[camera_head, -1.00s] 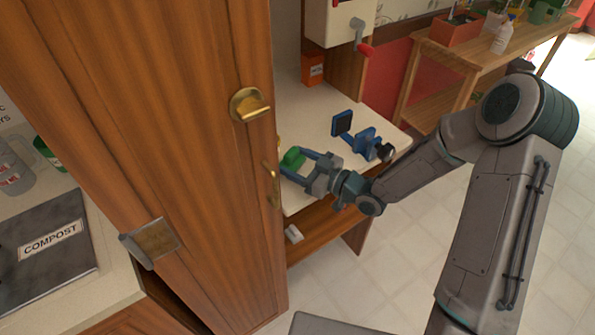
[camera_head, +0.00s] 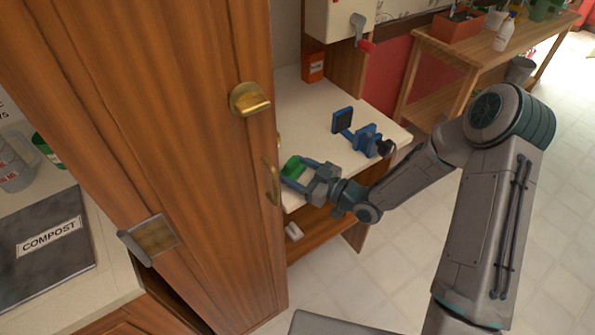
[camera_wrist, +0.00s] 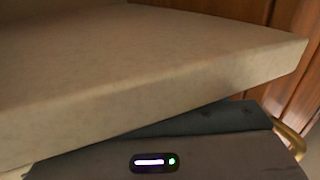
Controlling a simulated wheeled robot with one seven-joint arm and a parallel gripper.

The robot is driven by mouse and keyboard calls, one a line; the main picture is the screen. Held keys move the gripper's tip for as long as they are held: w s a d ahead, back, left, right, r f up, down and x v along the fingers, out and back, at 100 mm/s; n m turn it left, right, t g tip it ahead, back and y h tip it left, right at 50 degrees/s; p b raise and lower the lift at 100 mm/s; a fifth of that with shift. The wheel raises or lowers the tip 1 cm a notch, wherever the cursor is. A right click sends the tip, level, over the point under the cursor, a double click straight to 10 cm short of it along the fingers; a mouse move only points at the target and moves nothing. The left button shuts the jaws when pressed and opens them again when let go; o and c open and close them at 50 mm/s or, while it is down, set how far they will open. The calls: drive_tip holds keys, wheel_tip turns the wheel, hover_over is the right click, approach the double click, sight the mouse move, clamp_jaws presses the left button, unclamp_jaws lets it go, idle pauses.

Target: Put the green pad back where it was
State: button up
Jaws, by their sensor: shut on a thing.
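The green pad (camera_head: 293,167) is between the fingers of my gripper (camera_head: 292,174), near the left front part of the cream counter, close to the wooden cabinet. My gripper is shut on it. I cannot tell whether the pad touches the counter. In the wrist view the counter edge (camera_wrist: 200,90) fills much of the picture and hides the fingertips and the pad.
A blue vise-like device (camera_head: 366,138) stands on the counter (camera_head: 305,110) behind my gripper. The tall wooden cabinet (camera_head: 190,160) with brass handles is close on the left. An orange box (camera_head: 313,66) is at the back. A small white object (camera_head: 294,231) lies on the shelf below.

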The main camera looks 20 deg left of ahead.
drive_tip(key=shift+f, duration=0.2)
drive_tip(key=o, duration=0.9)
